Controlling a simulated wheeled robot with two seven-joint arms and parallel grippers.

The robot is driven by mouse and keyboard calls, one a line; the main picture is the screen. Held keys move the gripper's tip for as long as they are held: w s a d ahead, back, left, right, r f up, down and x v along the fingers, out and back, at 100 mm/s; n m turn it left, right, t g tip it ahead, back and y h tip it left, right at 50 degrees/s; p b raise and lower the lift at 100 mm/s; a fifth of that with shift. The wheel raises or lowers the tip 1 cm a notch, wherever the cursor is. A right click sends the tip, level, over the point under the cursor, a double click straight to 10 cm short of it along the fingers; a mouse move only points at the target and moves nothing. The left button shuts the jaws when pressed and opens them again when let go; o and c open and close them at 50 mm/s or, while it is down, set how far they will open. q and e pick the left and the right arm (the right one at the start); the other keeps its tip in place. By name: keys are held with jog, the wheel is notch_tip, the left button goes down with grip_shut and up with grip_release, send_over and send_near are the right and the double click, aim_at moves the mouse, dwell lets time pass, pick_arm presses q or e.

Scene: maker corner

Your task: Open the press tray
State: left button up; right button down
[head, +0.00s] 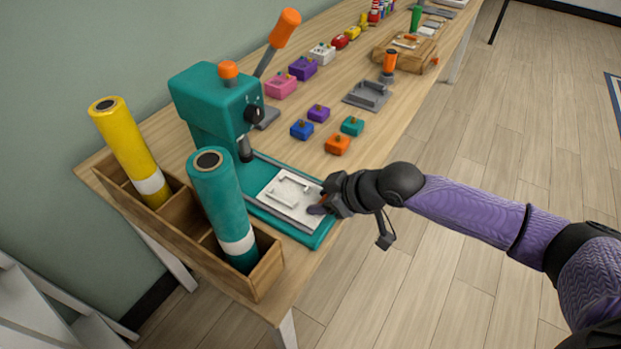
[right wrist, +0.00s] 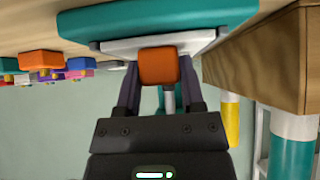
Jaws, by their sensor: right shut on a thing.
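The teal press (head: 215,105) stands on the bench, with an orange-tipped lever (head: 283,30) slanting up. Its pale, flat press tray (head: 272,190) lies on the teal base (head: 320,236), in front of the press head. In the right wrist view, the tray's edge (right wrist: 118,46) shows beside the teal base (right wrist: 150,14). My right gripper (head: 320,207) is at the tray's front end. In the right wrist view it is shut on the orange tray handle (right wrist: 158,67), with a finger on each side. In the head view the handle is mostly hidden by the gripper. My left gripper is not in view.
A wooden box (head: 262,287) holding a teal roll (head: 220,195) and a yellow roll (head: 130,145) stands close to the left of the base. Small coloured blocks, such as an orange one (head: 337,145), lie behind it. Open floor (head: 440,270) is at right.

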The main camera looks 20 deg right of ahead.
jog(key=shift+s+d+r, duration=0.15)
jog(key=shift+s+d, duration=0.15)
jog(key=shift+s, duration=0.1)
jog(key=shift+s+d, duration=0.15)
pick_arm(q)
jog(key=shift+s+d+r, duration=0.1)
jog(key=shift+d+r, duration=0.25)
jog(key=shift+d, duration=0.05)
pick_arm(e)
jog(key=shift+f, duration=0.2)
jog(key=shift+c, duration=1)
grip_release()
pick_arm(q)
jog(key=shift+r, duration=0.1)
pick_arm(e)
jog(key=shift+r, duration=0.15)
pick_arm(q)
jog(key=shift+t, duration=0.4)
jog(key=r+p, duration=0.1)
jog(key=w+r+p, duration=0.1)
jog(key=p, duration=0.1)
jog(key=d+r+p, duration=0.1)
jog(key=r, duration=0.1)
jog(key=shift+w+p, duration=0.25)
jog(key=shift+p, duration=0.1)
pick_arm(e)
jog(key=v, duration=0.9)
jog(key=shift+s+r, duration=0.2)
